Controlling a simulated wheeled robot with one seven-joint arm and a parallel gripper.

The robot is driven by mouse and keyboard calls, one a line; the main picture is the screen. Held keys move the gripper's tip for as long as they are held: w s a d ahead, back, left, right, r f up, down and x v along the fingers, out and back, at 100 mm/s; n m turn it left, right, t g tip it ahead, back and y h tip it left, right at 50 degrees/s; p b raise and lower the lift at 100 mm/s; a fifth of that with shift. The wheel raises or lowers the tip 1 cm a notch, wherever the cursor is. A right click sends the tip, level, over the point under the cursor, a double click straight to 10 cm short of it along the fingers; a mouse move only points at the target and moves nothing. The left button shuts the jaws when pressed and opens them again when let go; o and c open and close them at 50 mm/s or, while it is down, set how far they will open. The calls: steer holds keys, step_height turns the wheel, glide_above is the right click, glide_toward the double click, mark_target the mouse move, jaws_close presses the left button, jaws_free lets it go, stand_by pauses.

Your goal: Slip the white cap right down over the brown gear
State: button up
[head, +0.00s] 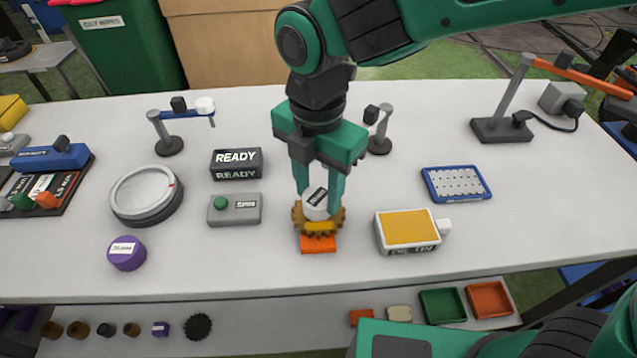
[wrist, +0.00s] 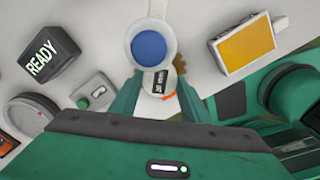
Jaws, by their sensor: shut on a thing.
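My gripper (head: 319,196) is shut on the white cap (head: 316,207), which has a dark printed label. The brown gear (head: 300,222) sits on an orange block (head: 318,244) on the white table. The cap is right at the gear, within its outline in the head view, and looks somewhat tilted. I cannot tell whether it touches the gear or hangs just above it. In the wrist view the cap (wrist: 150,80) shows between the fingers, with part of the gear (wrist: 182,68) behind it. The gear's middle is hidden.
A white box with a yellow top (head: 408,230) stands close on the right, and a grey button box (head: 234,209) on the left. The READY sign (head: 236,163) is behind that. A small stand (head: 379,140) rises behind my gripper. A round dial (head: 146,195) lies further left.

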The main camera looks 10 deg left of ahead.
steer(key=shift+f, duration=0.55)
stand_by(1.2)
steer(key=o, duration=1.1)
